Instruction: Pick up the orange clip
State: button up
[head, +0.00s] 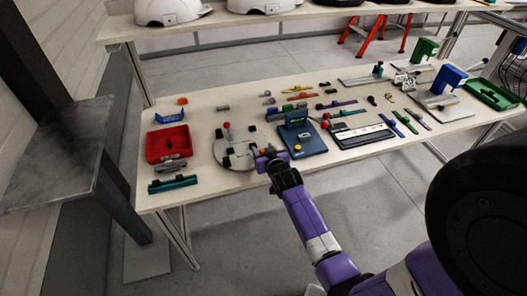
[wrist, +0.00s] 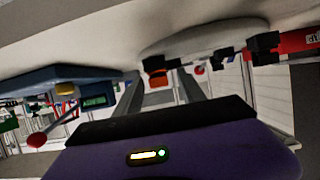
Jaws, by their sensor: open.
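The orange clip (wrist: 157,78), with a dark part above it, shows in the wrist view at the edge of the round grey plate (wrist: 205,35). It appears between my open fingers (wrist: 158,86), beyond their tips, with no contact visible. In the head view my gripper (head: 271,161) is at the table's front edge, at the right side of the round plate (head: 236,157). The wrist picture looks upside down, with the table surface at the top.
A blue board (head: 304,141) with a green display stands just right of my gripper. A red bin (head: 168,143) is left of the plate. A white-and-black panel (head: 362,135) and several small parts crowd the table (head: 205,190). Helmet shells (head: 172,10) sit on the shelf behind.

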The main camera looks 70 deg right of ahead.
grip_shut()
dwell(0.4)
